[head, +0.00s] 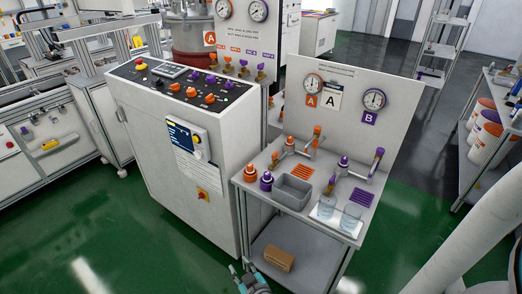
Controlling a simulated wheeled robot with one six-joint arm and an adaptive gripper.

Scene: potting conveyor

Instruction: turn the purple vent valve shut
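Several purple parts show in the head view, and I cannot read which one is the vent valve. A purple-handled tap (377,160) stands upright at the right of the bench, below the purple B sign (369,117). Small valves with orange and purple labels (252,54) sit in a row on the back panel; their lettering is too small to read. My gripper (243,272) is at the bottom edge, low in front of the bench, apart from all valves. Its fingers are small and partly cut off, so its opening is unclear.
The grey bench (250,190) carries a grey bin (293,191), orange and purple bottles, and clear beakers (326,207). A cardboard box (279,258) lies on its lower shelf. A white control cabinet (150,125) stands left. Green floor is free at right front.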

